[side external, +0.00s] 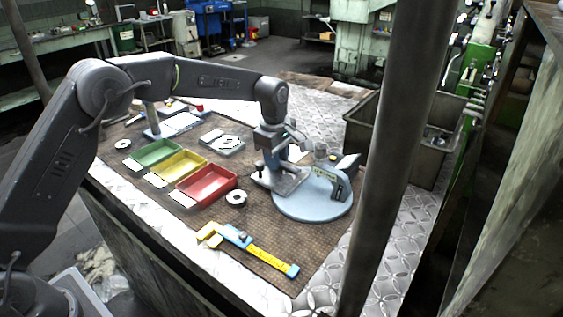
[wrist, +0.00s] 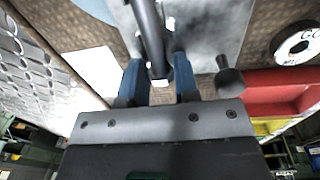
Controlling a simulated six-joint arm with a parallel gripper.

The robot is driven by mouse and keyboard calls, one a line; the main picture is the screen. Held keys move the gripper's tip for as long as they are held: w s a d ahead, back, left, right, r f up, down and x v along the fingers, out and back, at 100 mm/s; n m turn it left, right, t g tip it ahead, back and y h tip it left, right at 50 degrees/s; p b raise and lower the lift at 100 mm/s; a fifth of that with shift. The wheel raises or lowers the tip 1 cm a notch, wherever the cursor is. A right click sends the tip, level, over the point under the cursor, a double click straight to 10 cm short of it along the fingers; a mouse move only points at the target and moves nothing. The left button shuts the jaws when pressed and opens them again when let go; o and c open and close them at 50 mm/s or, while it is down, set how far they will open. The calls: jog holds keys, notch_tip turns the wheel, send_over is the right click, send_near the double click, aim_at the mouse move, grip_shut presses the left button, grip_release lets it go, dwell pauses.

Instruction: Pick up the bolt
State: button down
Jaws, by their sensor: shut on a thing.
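My gripper (side external: 270,140) points down over the metal plate (side external: 283,182) at the left of the round light-blue base (side external: 312,204). In the wrist view its two blue fingers (wrist: 157,62) stand either side of a dark rod (wrist: 150,30) and are shut on it. The rod runs out past the fingers to the top of the picture. I cannot tell for sure whether this rod is the bolt or part of the bolt former. No separate bolt can be made out.
Green (side external: 156,152), yellow (side external: 178,165) and red (side external: 206,184) trays lie left of the base. A white roll (side external: 236,198) and a yellow-blue caliper-like tool (side external: 250,250) lie in front. A dark knob (wrist: 229,83) shows right of the fingers. A thick post (side external: 385,160) stands near the camera.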

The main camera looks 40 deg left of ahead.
jog(key=shift+r, duration=0.1)
notch_tip(320, 180, up, 4)
jog(key=shift+f, duration=0.1)
jog(key=s+a+r, duration=0.4)
jog(key=a+r, duration=0.6)
jog(key=shift+s+a, duration=0.15)
jog(key=shift+a, duration=0.25)
